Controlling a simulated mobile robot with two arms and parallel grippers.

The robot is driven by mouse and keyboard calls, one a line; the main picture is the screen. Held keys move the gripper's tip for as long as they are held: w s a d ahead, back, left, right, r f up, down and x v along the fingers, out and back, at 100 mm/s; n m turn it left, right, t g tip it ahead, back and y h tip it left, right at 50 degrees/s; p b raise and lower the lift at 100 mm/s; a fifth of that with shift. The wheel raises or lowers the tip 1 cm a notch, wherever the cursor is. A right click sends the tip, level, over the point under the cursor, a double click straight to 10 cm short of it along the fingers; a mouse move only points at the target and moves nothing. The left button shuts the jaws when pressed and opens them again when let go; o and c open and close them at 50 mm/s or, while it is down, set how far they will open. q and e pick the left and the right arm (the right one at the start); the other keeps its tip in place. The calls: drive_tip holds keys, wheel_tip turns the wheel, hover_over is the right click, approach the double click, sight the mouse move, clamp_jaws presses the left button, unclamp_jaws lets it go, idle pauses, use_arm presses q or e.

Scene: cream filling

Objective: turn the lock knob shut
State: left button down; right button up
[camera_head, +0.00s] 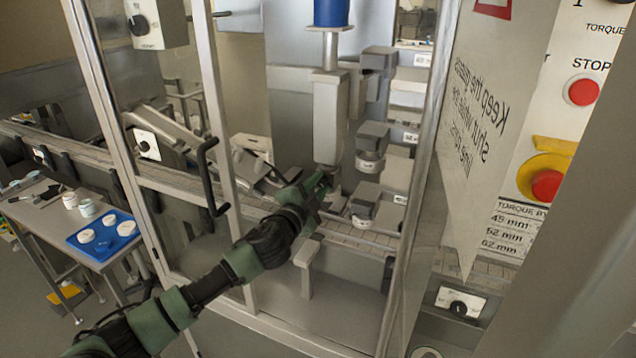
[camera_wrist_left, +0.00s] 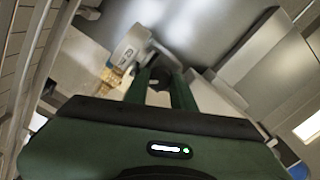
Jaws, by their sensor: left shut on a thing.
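My left gripper (camera_head: 325,183) reaches through the open front of the machine guard to the foot of the light grey filler column (camera_head: 328,115). My right gripper is not in view.
A conveyor (camera_head: 350,240) runs under the column, with grey capping heads (camera_head: 372,140) to its right. A guard door (camera_head: 490,120) with printed text stands at the right.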

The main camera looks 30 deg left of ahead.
use_arm(q)
drive_tip(key=m+p, duration=0.1)
drive_tip(key=m, duration=0.3)
drive_tip(key=shift+r+m, duration=0.1)
drive_tip(key=shift+m, duration=0.2)
drive_tip(key=shift+m+p, duration=0.65)
drive_tip(key=shift+m, duration=0.95)
drive_tip(key=c, duration=1.2)
unclamp_jaws()
drive_tip(key=shift+o, duration=0.2)
